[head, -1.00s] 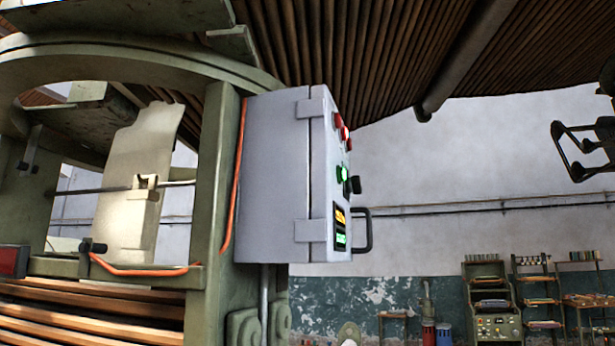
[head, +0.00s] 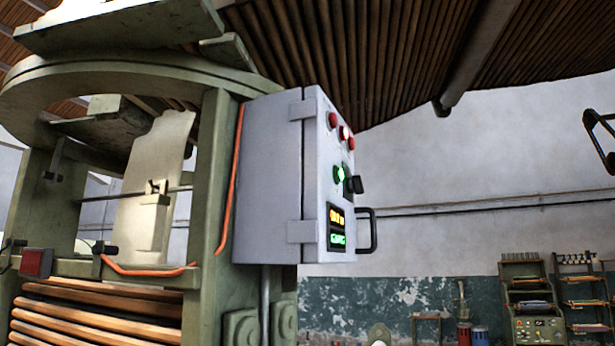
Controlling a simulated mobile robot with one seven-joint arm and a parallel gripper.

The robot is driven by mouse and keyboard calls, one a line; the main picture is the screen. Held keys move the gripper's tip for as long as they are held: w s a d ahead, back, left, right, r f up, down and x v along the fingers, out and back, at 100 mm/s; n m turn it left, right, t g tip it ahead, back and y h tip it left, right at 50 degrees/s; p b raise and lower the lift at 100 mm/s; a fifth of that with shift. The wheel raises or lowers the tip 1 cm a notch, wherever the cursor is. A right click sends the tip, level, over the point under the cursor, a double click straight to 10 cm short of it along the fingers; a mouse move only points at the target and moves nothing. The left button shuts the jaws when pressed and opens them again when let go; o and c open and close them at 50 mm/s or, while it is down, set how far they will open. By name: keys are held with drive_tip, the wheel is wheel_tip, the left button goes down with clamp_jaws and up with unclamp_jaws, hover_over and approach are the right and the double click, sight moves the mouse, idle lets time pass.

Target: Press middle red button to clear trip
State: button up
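The grey control box (head: 270,180) is mounted on a green post, its front face seen steeply from the side. Three buttons run along the top of that face: a red button (head: 332,120), the middle button (head: 344,133), which shows a bright pale glow, and another red button (head: 351,144). Below are a lit green button (head: 340,175) and a black knob (head: 357,184).
A black handle (head: 369,230) sticks out from the box front beside an orange and green display (head: 337,229). An orange cable (head: 231,190) runs down the post. Shelves (head: 535,300) stand far off by the wall. The space right of the box looks clear.

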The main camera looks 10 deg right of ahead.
clamp_jaws()
idle(0.3)
idle(1.2)
